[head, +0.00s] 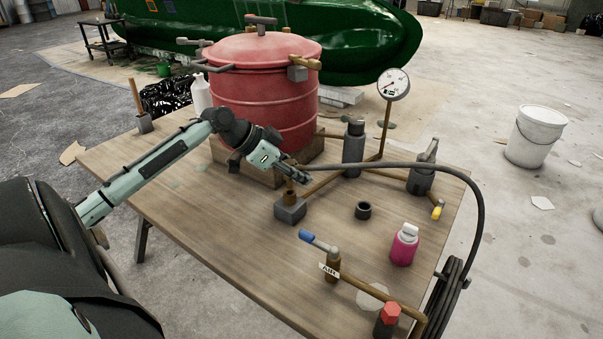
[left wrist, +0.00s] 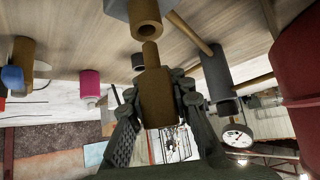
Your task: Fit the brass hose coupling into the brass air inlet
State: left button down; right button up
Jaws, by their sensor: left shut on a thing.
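My left gripper (head: 296,174) is shut on the brass hose coupling, which the left wrist view shows between its fingers (left wrist: 155,98). The coupling's narrow tip points at the open bore of the brass air inlet (left wrist: 146,18). The tip is close to the bore and roughly lined up; I cannot tell whether they touch. In the head view the air inlet (head: 290,198) stands upright on a grey block (head: 290,211), just below the gripper. The coupling is mostly hidden there by the fingers. A black hose (head: 430,168) runs from the gripper to the right. My right gripper is not in view.
A red pot (head: 265,95) stands behind the gripper on the wooden table (head: 230,235). A gauge (head: 393,84), grey fittings (head: 354,142), a black ring (head: 363,210), a pink bottle (head: 404,245) and a blue-handled valve (head: 333,268) stand to the right. The table's front left is clear.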

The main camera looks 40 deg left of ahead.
aim_at(301, 199)
pick_arm(q)
jog(key=shift+f+b, duration=0.35)
jog(key=shift+f, duration=1.55)
jog(key=c, duration=1.3)
grip_release()
jog(key=v, duration=1.2)
jog(key=shift+r, duration=0.1)
